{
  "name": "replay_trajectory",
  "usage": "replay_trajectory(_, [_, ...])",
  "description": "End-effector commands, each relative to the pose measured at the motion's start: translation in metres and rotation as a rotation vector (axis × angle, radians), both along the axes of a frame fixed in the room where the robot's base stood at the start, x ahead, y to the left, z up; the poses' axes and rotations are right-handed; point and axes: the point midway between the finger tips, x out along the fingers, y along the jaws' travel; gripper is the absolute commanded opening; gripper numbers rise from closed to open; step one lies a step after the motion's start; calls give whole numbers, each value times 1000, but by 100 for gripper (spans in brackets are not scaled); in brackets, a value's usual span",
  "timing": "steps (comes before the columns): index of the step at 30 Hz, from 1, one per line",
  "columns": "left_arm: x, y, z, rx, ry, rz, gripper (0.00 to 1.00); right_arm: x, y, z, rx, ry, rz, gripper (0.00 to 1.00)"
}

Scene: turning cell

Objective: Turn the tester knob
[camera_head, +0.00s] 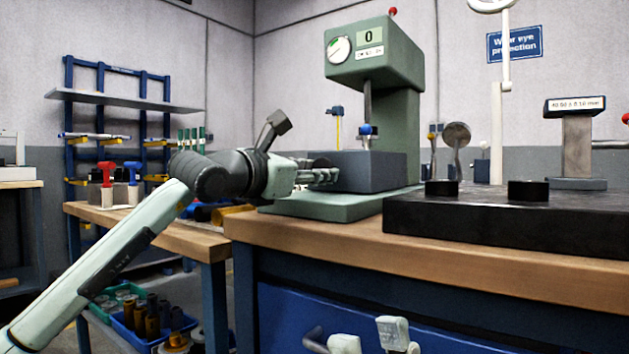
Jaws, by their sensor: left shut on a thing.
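The green tester (380,58) stands on the wooden bench, with a round dial (339,49) and a display reading 0. A dark grey block (372,168) sits low on it. My left gripper (328,175) reaches in from the left and is shut at a dark round knob (322,161) at the block's left side. The fingers partly hide the knob, so its turn cannot be read.
A black plate (520,225) with dark pucks and a gauge stand (577,140) lies to the right. A lower wooden table (150,228) and a blue rack (70,120) stand at left.

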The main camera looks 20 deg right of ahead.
Motion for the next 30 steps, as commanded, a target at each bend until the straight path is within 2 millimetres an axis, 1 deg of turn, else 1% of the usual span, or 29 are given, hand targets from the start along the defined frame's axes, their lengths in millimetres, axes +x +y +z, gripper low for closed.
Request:
replay_trajectory(9, [0, 0, 0, 7, -6, 0, 8, -2, -1, 1, 3, -11, -1, 31])
replay_trajectory(10, [0, 0, 0, 7, -6, 0, 40, -2, -1, 0, 3, -11, -1, 31])
replay_trajectory(14, [0, 0, 0, 7, -5, 0, 56, -2, -1, 0, 3, -10, -1, 31])
replay_trajectory(24, [-2, 2, 0, 5, -5, 0, 57, -1, -1, 0, 2, -6, -1, 31])
replay_trajectory(26, [-4, 7, 0, 5, -5, 0, 57, -1, -1, 0, 1, -6, -2, 31])
replay_trajectory(30, [-18, 26, -1, 6, -7, 1, 57, -1, -1, 0, 2, -7, -1, 31])
